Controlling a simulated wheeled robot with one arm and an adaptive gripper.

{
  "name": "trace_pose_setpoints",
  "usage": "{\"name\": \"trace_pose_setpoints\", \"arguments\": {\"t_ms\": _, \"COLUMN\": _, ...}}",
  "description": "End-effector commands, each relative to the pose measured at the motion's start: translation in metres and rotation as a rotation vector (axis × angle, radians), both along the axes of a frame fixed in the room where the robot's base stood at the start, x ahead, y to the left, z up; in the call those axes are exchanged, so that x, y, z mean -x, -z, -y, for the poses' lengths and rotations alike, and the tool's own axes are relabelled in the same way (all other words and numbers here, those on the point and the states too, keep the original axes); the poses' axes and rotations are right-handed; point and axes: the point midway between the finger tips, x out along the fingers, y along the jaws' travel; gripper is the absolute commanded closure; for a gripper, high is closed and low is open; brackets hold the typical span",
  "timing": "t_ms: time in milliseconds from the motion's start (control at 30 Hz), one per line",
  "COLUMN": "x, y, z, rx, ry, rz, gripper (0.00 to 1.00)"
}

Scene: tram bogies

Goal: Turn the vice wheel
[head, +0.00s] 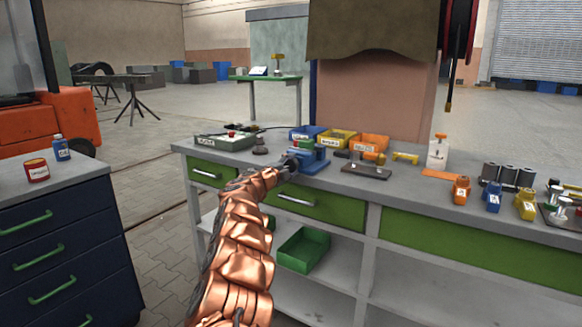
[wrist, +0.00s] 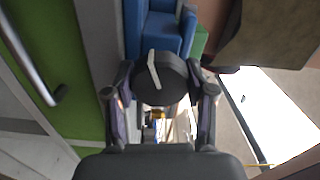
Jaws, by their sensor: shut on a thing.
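The blue vice (head: 312,158) stands at the front edge of the grey workbench (head: 420,193). Its dark round wheel (wrist: 165,82) carries a pale bar-shaped mark, which is slightly tilted in the wrist view. The blue vice body (wrist: 160,32) lies behind the wheel in that view. My gripper (wrist: 160,88) has one finger on each side of the wheel and is shut on it. In the head view my gripper (head: 287,166) reaches the vice's near left side, and the wheel is mostly hidden by it.
Blue, yellow (head: 337,138) and orange bins stand behind the vice. A green-grey box (head: 222,142) is to the left, and a dark plate (head: 366,171) to the right. Several coloured bottles stand farther right. Green drawers (head: 315,205) lie below the bench top. A dark blue cabinet (head: 60,235) stands left.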

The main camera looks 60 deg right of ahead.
Motion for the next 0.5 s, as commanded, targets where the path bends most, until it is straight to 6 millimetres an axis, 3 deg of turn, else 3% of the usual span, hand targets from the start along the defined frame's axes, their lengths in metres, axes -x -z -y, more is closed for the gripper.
{"name": "trace_pose_setpoints", "arguments": {"t_ms": 267, "x": 0.0003, "y": 0.0003, "z": 0.0001, "rx": 0.0, "ry": 0.001, "rz": -0.001, "gripper": 0.2}}
{"name": "trace_pose_setpoints", "arguments": {"t_ms": 500, "x": 0.0003, "y": 0.0003, "z": 0.0001, "rx": 0.0, "ry": 0.001, "rz": -0.001, "gripper": 0.2}}
